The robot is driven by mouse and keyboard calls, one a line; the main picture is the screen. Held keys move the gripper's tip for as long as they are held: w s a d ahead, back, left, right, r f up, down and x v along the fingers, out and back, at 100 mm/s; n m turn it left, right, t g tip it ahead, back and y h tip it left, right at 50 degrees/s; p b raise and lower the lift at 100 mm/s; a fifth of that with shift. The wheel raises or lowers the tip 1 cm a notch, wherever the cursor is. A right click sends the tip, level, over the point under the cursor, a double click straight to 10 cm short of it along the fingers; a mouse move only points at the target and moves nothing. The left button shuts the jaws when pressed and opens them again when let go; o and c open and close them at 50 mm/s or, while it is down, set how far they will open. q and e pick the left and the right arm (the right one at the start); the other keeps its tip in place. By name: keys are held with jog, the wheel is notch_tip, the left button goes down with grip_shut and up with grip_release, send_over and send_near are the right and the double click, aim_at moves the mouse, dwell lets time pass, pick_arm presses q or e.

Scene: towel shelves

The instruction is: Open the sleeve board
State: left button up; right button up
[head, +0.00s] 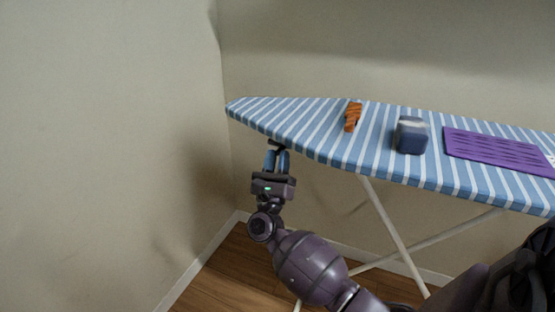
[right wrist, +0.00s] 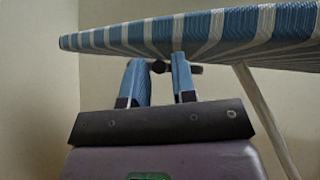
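The board (head: 330,135) is a long ironing-style board with blue and white stripes, its narrow tip to the left. It also shows from below in the right wrist view (right wrist: 215,35). My right gripper (head: 276,158) is under the front edge near that tip, pointing up. In the right wrist view its two blue fingers (right wrist: 161,80) are apart with a gap between them. A small dark bar with a rounded end (right wrist: 158,67) shows under the board, in the gap and past the right finger. I cannot tell if the fingers touch it. My left gripper is not in view.
On the board lie an orange-brown striped item (head: 352,116), a dark blue block with a pale top (head: 410,136) and a purple slatted mat (head: 495,149). White crossed legs (head: 395,235) stand below. Walls close in behind and at left; wood floor (head: 225,275) shows below.

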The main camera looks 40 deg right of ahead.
grip_shut()
jog(key=shift+a, duration=0.1)
jog(key=s+a, duration=0.5)
jog(key=a, duration=0.7)
jog(key=s+a, duration=0.5)
jog(key=a, duration=0.7)
jog(key=shift+b, duration=0.45)
jog(key=shift+a+f, duration=0.1)
jog(key=shift+f, duration=0.05)
